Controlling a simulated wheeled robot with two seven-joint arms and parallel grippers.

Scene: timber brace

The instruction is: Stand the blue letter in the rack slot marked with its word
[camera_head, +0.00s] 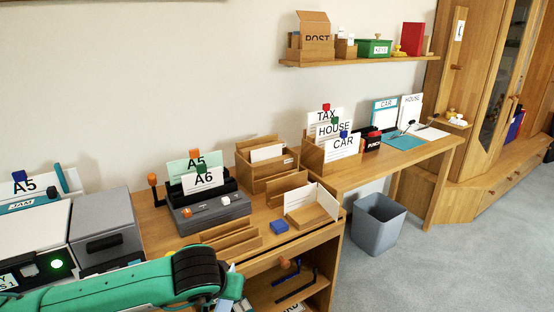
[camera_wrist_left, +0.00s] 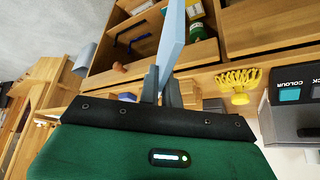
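My left gripper (camera_wrist_left: 162,84) is shut on a thin pale-blue sheet (camera_wrist_left: 173,32), which looks like the blue letter seen nearly edge-on; no word on it is readable. In the head view my left arm crosses the lower left, with its wrist in front of the wooden desk, and the fingers are hidden. The wooden rack (camera_head: 310,156) stands farther right, well away from my arm. Its upright cards read TAX (camera_head: 323,116), HOUSE (camera_head: 334,130) and CAR (camera_head: 343,146), with red, green and blue clips. My right gripper is not in view.
A blue-edged CAR card (camera_head: 385,113) and a HOUSE card (camera_head: 411,109) stand at the far desk's back. A printer-like box with A5 and A6 cards (camera_head: 203,180) and wooden trays crowd the near desk. A grey bin (camera_head: 377,224) stands on the floor.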

